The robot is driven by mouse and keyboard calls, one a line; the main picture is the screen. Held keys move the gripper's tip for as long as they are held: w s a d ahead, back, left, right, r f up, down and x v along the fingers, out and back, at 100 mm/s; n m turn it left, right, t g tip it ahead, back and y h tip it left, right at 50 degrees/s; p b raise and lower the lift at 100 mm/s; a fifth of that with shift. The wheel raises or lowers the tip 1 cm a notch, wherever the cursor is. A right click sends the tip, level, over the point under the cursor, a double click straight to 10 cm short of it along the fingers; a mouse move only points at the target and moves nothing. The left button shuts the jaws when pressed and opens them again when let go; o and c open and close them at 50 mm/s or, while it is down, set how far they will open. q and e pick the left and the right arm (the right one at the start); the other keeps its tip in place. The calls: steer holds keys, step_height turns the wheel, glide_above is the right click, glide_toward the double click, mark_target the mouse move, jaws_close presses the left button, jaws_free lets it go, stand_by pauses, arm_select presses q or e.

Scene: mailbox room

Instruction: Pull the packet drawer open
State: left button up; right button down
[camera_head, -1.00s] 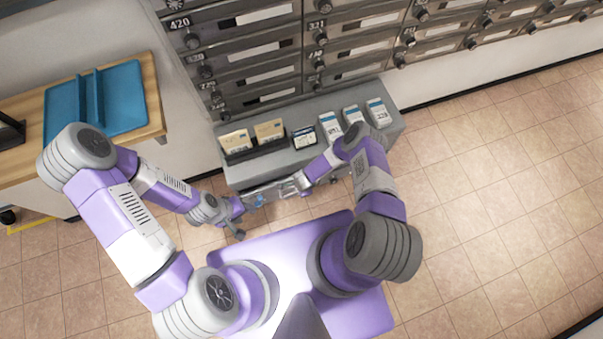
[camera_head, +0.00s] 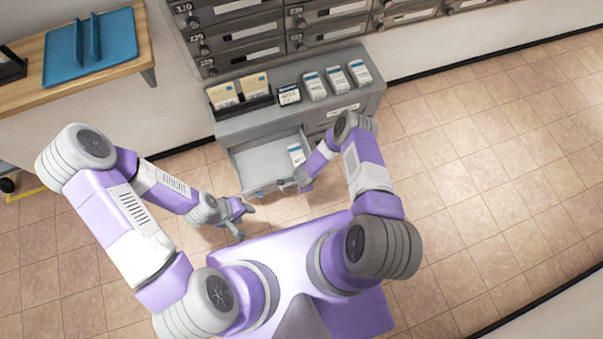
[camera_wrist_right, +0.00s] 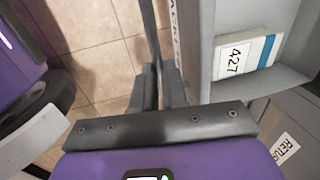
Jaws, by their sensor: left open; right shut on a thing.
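The packet drawer (camera_head: 262,160) stands open from the grey cabinet, to the left of my right arm in the head view. A white packet with a blue edge (camera_head: 296,153) lies inside at its right; the right wrist view shows it marked 427 (camera_wrist_right: 245,57). My right gripper (camera_head: 288,184) is at the drawer's front edge, shut on the dark bar handle (camera_wrist_right: 149,25) along the drawer front. The fingers (camera_wrist_right: 160,85) show close together around it. My left gripper (camera_head: 247,211) is open and empty, apart from the drawer, near its front left corner.
The grey cabinet (camera_head: 240,124) carries several envelopes and boxes on top. A closed compartment with a RETU label (camera_wrist_right: 284,147) is beside the drawer. Mailboxes (camera_head: 240,35) rise behind. A wooden table (camera_head: 120,75) with a blue tray (camera_head: 90,48) stands left. Floor at right is clear.

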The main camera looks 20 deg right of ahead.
steer(key=shift+s, duration=0.15)
steer(key=c, duration=1.2)
jaws_free()
steer(key=shift+o, duration=0.2)
step_height(320, 180, up, 8)
steer(key=s+p, duration=0.1)
steer(key=p, duration=0.2)
steer(key=shift+s+f, duration=0.15)
steer(key=shift+f, duration=0.1)
steer(key=s+a+r+n+y, duration=0.1)
steer(key=s+r+n, duration=0.2)
steer(key=r+n, duration=0.2)
steer(key=s+a+r+n+g+y+p, duration=0.1)
steer(key=s+r+n, duration=0.3)
steer(key=r, duration=0.6)
steer(key=s+a+r+n+y+p, duration=0.1)
steer(key=s+r+n+y, duration=0.1)
steer(key=s+r+n, duration=0.2)
step_height(320, 180, up, 4)
steer(key=shift+a+f+n+g, duration=0.15)
steer(key=shift+a+n+g, duration=0.2)
steer(key=shift+n, duration=0.55)
